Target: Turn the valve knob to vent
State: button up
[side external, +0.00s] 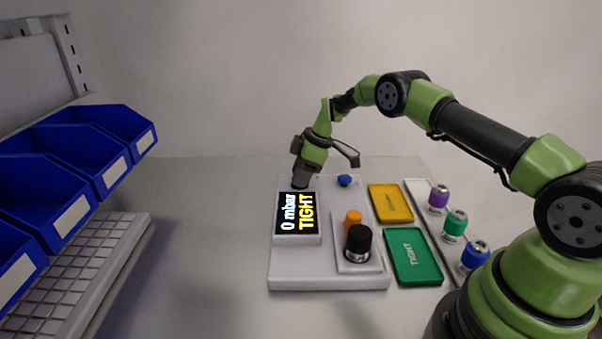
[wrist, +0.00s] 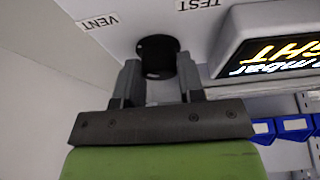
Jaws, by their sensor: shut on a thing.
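The black round valve knob (wrist: 157,50) shows in the wrist view between the VENT label (wrist: 97,22) on the left and the TEST label (wrist: 198,4) on the right. My gripper (wrist: 159,68) is shut on the knob, one finger on each side. Which label the knob points to I cannot tell. In the side view my gripper (side external: 301,182) reaches down behind the display (side external: 297,234), and the knob is hidden there. The display reads "0 mbar TIGHT".
The grey station (side external: 300,283) also carries a blue part (side external: 344,180), an orange piece (side external: 353,217) and a black-topped cylinder (side external: 358,243). Yellow (side external: 391,203) and green (side external: 414,256) trays and purple, green and blue-topped fittings stand right. Blue bins (side external: 112,134) stand left.

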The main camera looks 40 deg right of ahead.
dwell(0.4)
jog(key=o, duration=0.9)
jog(key=shift+r, duration=0.1)
jog(key=v, duration=0.9)
jog(key=shift+s+r, duration=0.15)
jog(key=shift+r, duration=0.2)
